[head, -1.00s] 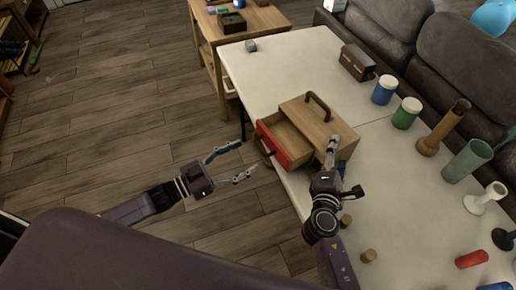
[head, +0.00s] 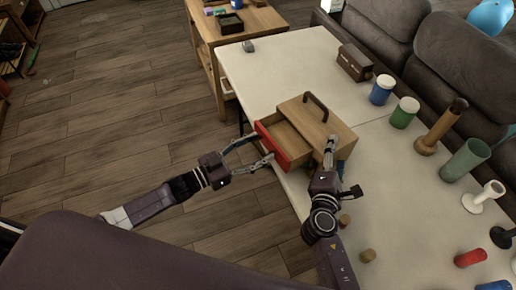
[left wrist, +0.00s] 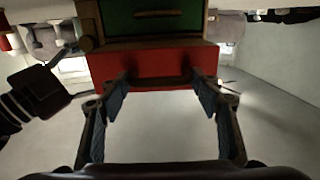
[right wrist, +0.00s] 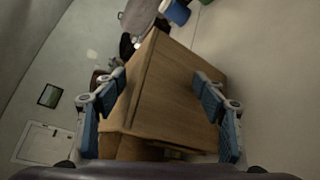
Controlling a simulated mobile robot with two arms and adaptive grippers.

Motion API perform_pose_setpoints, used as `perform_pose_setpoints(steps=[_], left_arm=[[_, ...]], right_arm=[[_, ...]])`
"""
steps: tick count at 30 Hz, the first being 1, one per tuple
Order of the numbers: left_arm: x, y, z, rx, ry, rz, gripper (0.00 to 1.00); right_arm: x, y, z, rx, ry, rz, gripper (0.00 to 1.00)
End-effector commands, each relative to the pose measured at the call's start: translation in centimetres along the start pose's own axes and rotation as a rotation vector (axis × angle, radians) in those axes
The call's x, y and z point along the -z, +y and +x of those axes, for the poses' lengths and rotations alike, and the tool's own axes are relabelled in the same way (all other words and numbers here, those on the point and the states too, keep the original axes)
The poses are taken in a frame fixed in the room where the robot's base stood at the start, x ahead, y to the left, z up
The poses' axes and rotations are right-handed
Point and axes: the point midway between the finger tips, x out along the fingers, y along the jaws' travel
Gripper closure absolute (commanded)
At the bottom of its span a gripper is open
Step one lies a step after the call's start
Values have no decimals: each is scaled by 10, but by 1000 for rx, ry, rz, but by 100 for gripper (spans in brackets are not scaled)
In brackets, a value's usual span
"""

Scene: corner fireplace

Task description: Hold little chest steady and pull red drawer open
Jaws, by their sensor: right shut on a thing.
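The little wooden chest (head: 322,128) stands near the table's left edge with a brown handle on top. Its red drawer (head: 287,142) is partly out, and the empty inside shows. My left gripper (head: 264,148) is open at the drawer's front. In the left wrist view its fingers stand apart on either side of the dark drawer handle (left wrist: 160,83), in front of the red face (left wrist: 110,68); contact cannot be told. A green drawer front (left wrist: 130,18) shows beside the red one. My right gripper (head: 331,143) is shut on the chest body, which fills the space between its fingers in the right wrist view (right wrist: 165,90).
The white table (head: 275,75) carries a dark brown box (head: 354,63), blue (head: 381,90) and green (head: 404,113) jars, and several cups and stands at the right. Small corks (head: 367,255) lie near my right arm. The floor left of the table is free.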

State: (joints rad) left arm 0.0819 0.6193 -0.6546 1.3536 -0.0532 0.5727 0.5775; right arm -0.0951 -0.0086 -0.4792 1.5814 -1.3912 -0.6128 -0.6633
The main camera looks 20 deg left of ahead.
Motion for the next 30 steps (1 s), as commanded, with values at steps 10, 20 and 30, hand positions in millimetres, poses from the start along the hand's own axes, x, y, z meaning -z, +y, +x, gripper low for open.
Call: perform_pose_setpoints(steps=[10, 20, 30], left_arm=[[0, 7, 7, -12, 7, -3, 86], [-1, 9, 13, -16, 5, -3, 39], [-1, 6, 13, -11, 4, -2, 35]], right_arm=[[8, -13, -3, 21, 16, -4, 77], [9, -13, -3, 20, 18, -3, 77], [9, -13, -3, 20, 17, -2, 77]])
